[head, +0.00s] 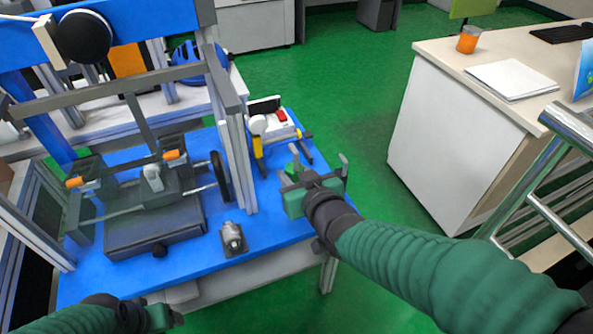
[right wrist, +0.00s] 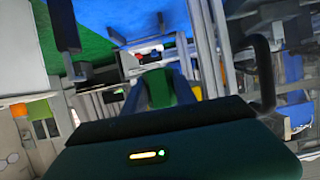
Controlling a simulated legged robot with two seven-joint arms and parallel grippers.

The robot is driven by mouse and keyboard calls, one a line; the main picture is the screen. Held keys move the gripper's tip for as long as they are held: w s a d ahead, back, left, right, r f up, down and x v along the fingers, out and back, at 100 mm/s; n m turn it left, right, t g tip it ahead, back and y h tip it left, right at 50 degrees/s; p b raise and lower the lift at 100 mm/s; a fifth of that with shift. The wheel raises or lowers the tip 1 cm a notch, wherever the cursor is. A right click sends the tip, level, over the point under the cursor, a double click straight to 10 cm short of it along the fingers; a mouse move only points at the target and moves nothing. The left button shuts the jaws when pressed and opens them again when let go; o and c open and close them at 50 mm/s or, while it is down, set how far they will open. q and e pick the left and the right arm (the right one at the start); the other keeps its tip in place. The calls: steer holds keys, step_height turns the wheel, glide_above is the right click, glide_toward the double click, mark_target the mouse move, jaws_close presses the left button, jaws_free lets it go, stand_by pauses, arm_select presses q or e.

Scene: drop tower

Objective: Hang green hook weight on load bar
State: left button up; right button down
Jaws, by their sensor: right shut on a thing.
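My right gripper (head: 318,165) is raised over the right edge of the blue table. It is shut on a green piece, which I take to be the green hook weight (head: 298,163). In the right wrist view a green block (right wrist: 168,88) shows between the fingers; its hook cannot be made out. A thin metal rod with a black disc (head: 220,180) at its end crosses the grey drop tower fixture, left of the right gripper and apart from it. I cannot tell whether this rod is the load bar. My left gripper (head: 160,318) shows partly at the bottom left; its fingers are unclear.
Upright metal posts (head: 237,160) stand between the fixture and my right gripper. A small grey metal part (head: 233,238) lies on the blue table (head: 275,228). A device with a red button (head: 282,116) stands behind the gripper. A white desk (head: 435,130) stands at the right.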

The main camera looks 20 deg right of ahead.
mark_target(286, 164)
steer(key=shift+w+a+r+p, duration=0.3)
steer(key=shift+w+p, duration=0.15)
steer(key=shift+p, duration=0.3)
steer(key=shift+w, duration=0.4)
steer(key=shift+w+p, duration=0.75)
steer(key=b+x, duration=0.1)
steer(key=x, duration=0.3)
steer(key=shift+w+f+b, duration=0.1)
steer(key=shift+w+b, duration=0.15)
steer(key=shift+b, duration=0.15)
